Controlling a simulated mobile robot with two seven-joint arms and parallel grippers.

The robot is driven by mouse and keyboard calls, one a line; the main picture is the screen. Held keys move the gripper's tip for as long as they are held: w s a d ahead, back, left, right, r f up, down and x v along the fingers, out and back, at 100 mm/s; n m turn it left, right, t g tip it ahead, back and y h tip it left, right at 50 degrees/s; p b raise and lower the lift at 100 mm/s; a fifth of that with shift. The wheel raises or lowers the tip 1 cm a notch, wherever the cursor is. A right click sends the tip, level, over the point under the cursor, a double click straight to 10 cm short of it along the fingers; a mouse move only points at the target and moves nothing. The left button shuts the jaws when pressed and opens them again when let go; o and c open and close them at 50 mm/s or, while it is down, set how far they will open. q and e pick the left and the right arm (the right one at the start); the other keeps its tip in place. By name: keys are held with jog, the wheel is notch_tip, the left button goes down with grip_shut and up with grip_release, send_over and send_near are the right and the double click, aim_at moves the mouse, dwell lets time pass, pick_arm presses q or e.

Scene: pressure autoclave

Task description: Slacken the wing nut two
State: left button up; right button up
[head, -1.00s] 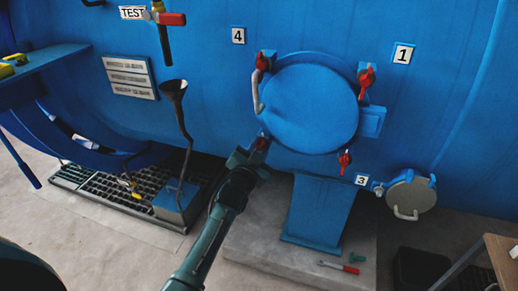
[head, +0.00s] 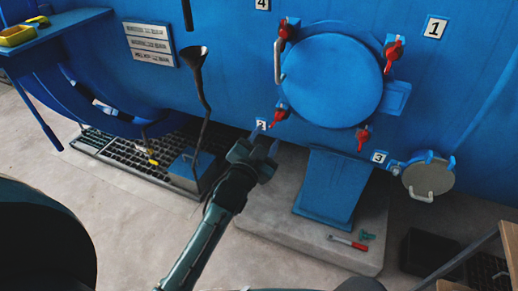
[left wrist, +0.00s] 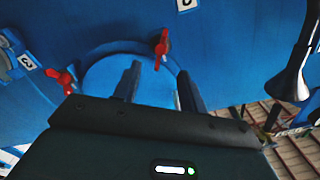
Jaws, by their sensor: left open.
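Wing nut two (head: 279,114) is red and sits at the lower left edge of the round blue hatch cover (head: 340,82), beside the label 2 (head: 261,125). My left gripper (head: 264,148) is open and empty, below and a little left of this nut, apart from it. In the left wrist view the two dark fingers (left wrist: 159,70) stand apart before the hatch rim. A red wing nut (left wrist: 162,47) shows just beyond them, near a partly cut-off label. My right gripper does not show.
Other red wing nuts sit at the upper left (head: 287,30), upper right (head: 393,52) and lower right (head: 362,138) of the cover. A blue pedestal (head: 332,190) stands below. A funnel pipe (head: 204,90) rises at the left. A red-handled tool (head: 348,242) lies on the plinth.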

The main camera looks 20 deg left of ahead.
pick_arm(q)
jog(key=s, duration=0.4)
jog(key=shift+a, duration=0.1)
dwell(0.3)
jog(key=s+d+f+n+g+h+p, duration=0.1)
jog(key=s+d+f+g, duration=0.1)
jog(key=s+f, duration=0.4)
jog(key=s+d+f+n+g+h+p, duration=0.1)
jog(key=s+f+g, duration=0.4)
jog(key=s, duration=1)
notch_tip(320, 180, down, 2)
jog(key=shift+d+f+n+h, duration=0.15)
jog(key=shift+d+n+h, duration=0.25)
jog(key=shift+d+n, duration=0.45)
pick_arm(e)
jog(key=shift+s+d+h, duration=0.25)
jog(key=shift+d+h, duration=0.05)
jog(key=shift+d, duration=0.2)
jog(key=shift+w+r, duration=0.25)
